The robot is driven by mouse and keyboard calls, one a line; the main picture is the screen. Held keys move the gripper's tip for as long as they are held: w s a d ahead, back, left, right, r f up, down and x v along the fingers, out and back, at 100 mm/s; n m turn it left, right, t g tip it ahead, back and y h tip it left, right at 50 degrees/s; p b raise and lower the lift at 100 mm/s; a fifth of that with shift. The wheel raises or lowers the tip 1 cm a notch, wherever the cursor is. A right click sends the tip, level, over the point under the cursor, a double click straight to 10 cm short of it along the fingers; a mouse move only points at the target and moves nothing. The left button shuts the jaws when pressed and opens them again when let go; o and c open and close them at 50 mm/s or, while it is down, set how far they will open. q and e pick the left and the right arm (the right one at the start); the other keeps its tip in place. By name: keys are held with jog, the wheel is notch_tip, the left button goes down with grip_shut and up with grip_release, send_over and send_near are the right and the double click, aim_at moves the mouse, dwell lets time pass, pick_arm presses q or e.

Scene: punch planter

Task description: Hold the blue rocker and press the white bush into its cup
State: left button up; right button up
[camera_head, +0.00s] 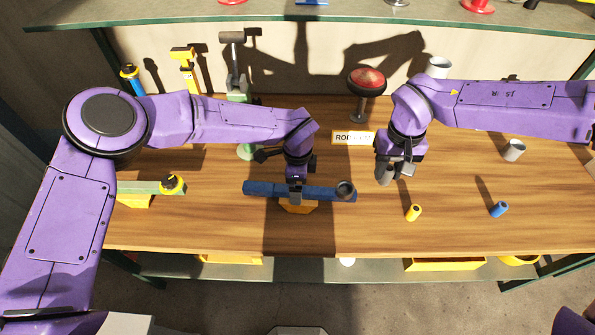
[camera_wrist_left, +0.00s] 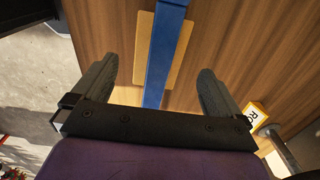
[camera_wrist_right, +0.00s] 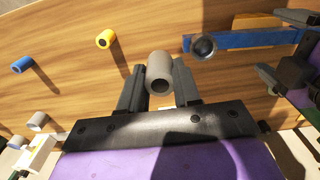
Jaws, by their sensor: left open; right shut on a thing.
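The blue rocker (camera_head: 265,188) is a long bar lying left to right on a tan block (camera_head: 298,208), with a dark round cup (camera_head: 346,189) at its right end. My left gripper (camera_head: 296,192) is over the bar's middle; in the left wrist view its open fingers (camera_wrist_left: 155,85) stand either side of the blue bar (camera_wrist_left: 163,60), apart from it. My right gripper (camera_head: 390,172) is shut on a pale grey hollow bush (camera_wrist_right: 159,72), presumably the white bush, right of the cup. In the right wrist view the cup (camera_wrist_right: 204,46) looks empty.
A yellow bush (camera_head: 414,212), a blue bush (camera_head: 499,209) and another grey bush (camera_head: 514,150) are on the right of the wooden table. A red-topped button (camera_head: 367,82) stands behind. The table's front right is mostly clear.

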pick_arm(q)
notch_tip(320, 180, down, 7)
jog(key=shift+f, duration=0.2)
jog(key=c, duration=1.7)
jog(key=o, duration=1.7)
jog(key=c, duration=1.3)
